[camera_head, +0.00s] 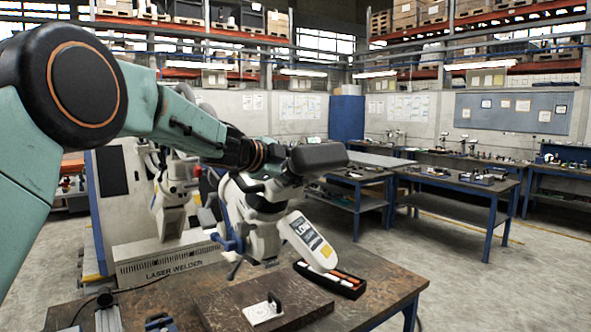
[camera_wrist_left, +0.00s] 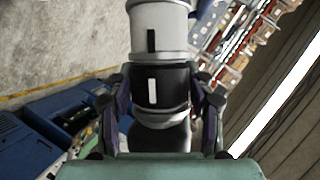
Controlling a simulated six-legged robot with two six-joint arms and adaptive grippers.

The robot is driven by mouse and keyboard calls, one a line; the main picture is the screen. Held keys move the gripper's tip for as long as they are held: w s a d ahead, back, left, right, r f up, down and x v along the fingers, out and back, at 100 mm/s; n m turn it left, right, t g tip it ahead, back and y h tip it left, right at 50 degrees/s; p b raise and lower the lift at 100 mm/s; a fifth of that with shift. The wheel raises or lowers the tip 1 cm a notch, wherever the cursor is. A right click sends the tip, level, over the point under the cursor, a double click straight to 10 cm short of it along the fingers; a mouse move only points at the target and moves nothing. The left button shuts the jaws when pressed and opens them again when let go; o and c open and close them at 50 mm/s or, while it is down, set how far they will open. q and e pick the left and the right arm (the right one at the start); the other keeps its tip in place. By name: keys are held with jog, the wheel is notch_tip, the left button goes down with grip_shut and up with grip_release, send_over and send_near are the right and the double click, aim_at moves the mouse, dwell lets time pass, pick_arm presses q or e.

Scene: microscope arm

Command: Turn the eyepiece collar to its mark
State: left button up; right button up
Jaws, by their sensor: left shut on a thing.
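The eyepiece collar (camera_wrist_left: 174,84) is a dark band with a white mark in the left wrist view. Above it is a pale tube (camera_wrist_left: 165,18) with a black mark. The two marks stand nearly in line, with the white one below the black. My left gripper (camera_wrist_left: 160,95) has a finger on each side of the collar and is shut on it. In the head view my left arm reaches in over the white microscope (camera_head: 262,240), and the collar is hard to make out there. My right gripper is out of view.
The microscope stands behind a worn workbench (camera_head: 373,280). On the bench are a dark board (camera_head: 225,305) with a small handled plate, and a black tray (camera_head: 330,280) with orange and white pieces. Other benches (camera_head: 470,185) stand farther right, with open floor between.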

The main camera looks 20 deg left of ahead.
pick_arm(q)
jog(key=o, duration=1.2)
jog(key=shift+c, duration=0.2)
jog(key=shift+s+a+r, duration=0.25)
jog(key=shift+s+a, duration=0.05)
jog(key=shift+s, duration=0.25)
jog(key=v, duration=1)
jog(key=shift+s, duration=0.3)
jog(key=shift+s, duration=0.1)
